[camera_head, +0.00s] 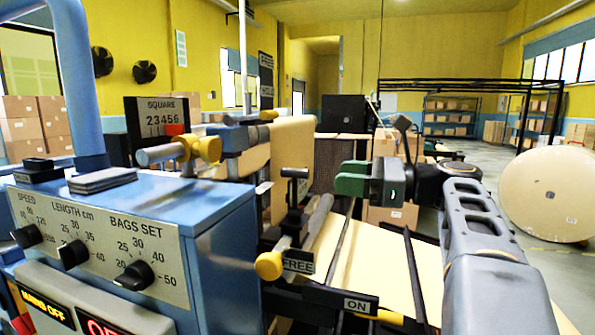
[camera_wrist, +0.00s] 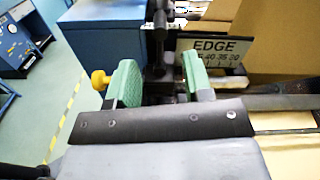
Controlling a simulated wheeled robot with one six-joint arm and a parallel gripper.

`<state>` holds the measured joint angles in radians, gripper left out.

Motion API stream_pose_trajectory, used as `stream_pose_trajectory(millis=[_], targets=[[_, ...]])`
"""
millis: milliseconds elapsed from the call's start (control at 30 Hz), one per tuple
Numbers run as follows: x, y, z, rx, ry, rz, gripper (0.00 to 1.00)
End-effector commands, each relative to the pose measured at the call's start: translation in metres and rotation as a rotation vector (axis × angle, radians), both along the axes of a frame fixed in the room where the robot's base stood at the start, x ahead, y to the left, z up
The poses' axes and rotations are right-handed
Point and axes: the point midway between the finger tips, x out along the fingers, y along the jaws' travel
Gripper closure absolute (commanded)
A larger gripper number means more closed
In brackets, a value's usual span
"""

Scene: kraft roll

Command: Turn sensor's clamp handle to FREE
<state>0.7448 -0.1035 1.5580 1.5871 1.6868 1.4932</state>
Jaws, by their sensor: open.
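My gripper (camera_head: 352,180) is in the middle of the head view, with green fingers pointing left. In the wrist view its two green fingers (camera_wrist: 160,84) are apart, with nothing clasped between them. A black upright handle with a crossbar top (camera_head: 294,174) stands just left of the fingers in the head view, apart from them; it seems to be the sensor's clamp handle. In the wrist view a dark post (camera_wrist: 158,38) shows beyond and between the fingers. A FREE label (camera_head: 298,266) sits below the handle. Which way the handle is set is unclear.
A yellow knob (camera_head: 268,265) sits beside the FREE label. An ON label (camera_head: 357,304) is lower right. A blue control box (camera_head: 190,215) fills the left. An EDGE scale plate (camera_wrist: 213,50) stands right of the post. Pale paper web (camera_head: 375,265) runs below my arm.

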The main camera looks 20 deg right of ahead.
Motion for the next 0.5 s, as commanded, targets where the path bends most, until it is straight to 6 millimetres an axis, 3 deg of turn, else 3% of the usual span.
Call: stream_pose_trajectory(millis=[200, 500], targets=[[0.026, 0.037, 0.001, -0.002, 0.001, 0.005, 0.54], [0.051, 0.072, 0.001, -0.001, 0.001, 0.003, 0.54]])
